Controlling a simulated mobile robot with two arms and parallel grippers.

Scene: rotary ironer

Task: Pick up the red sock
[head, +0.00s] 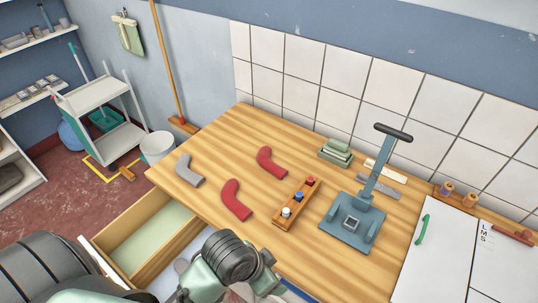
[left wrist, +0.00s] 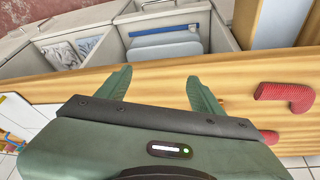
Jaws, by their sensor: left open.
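Two red socks lie on the wooden table in the head view: a nearer red sock (head: 235,201) at the left front and a farther red sock (head: 270,162) behind it to the right. Both are bent and lie flat. In the left wrist view one red sock (left wrist: 288,95) lies right of my fingers, and another red sock (left wrist: 268,136) is partly hidden behind my gripper's body. My left gripper (left wrist: 160,88) is open with nothing between its fingers, apart from the socks. My left arm shows at the bottom of the head view. My right gripper is not in view.
A grey sock (head: 188,170) lies at the table's left edge. A wooden block with several knobs (head: 297,203) and a blue-grey lever press (head: 352,222) stand right of the red socks. A drawer (head: 150,238) is open at the front left. A whiteboard (head: 436,262) lies at right.

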